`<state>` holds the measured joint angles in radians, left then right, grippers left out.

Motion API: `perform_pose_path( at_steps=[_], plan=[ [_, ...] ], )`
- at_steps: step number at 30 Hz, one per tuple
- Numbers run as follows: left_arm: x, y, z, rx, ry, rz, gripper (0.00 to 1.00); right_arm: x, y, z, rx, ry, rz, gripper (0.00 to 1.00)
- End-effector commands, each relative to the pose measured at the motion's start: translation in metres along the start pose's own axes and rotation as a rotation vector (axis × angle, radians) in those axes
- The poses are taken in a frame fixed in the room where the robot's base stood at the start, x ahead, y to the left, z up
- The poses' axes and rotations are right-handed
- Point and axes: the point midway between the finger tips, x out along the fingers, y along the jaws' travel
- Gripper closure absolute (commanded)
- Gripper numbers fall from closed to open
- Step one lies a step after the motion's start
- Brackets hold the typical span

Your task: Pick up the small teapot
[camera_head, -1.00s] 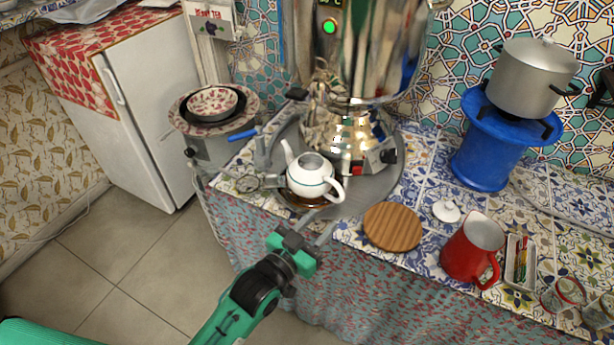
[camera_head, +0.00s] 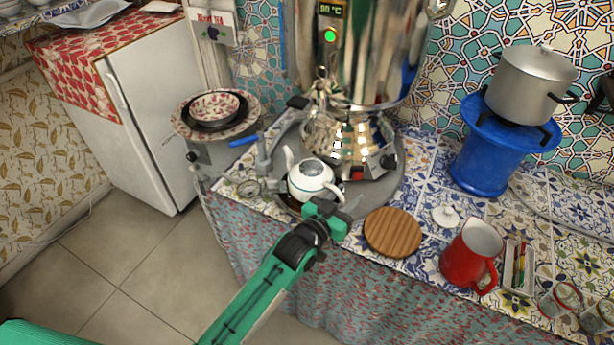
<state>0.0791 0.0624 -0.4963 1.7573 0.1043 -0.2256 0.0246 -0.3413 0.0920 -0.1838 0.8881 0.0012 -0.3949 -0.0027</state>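The small teapot (camera_head: 308,181) is white with a dark line around it and stands upright on the round grey tray (camera_head: 392,180) in front of the samovar. Its spout points up and left, its handle to the lower right. My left gripper (camera_head: 340,196) is at the handle, at the teapot's front right. Its fingers look apart, one showing to the right of the handle. The other is partly hidden against the teapot, and I cannot tell whether either touches. My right gripper is not in view.
The shiny samovar (camera_head: 362,60) stands right behind the teapot. A wooden round board (camera_head: 393,232), a white lid (camera_head: 446,215) and a red jug (camera_head: 468,258) are to the right. A tap with a blue lever (camera_head: 245,141) is at the left.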

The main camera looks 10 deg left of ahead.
Motion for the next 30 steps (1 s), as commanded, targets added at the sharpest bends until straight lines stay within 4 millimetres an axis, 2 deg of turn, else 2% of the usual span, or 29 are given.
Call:
perform_pose_path(
  at_steps=[6,8,12,13,30],
  plan=[
    [0.0008,0.0003,0.0003,0.000,0.000,0.000,0.60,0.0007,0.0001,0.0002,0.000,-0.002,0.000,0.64],
    [0.0008,0.0003,0.0003,0.000,0.000,0.000,0.70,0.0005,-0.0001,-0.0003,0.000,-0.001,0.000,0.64],
    [0.0007,0.0003,0.0003,0.000,0.000,0.000,0.98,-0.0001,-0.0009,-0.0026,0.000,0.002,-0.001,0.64],
    [0.0007,0.0003,0.0003,0.000,0.000,0.000,1.00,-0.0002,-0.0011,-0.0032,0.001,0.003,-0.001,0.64],
    [0.0010,0.0004,-0.0068,0.002,0.004,0.000,1.00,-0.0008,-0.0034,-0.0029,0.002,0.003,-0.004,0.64]
  ],
)
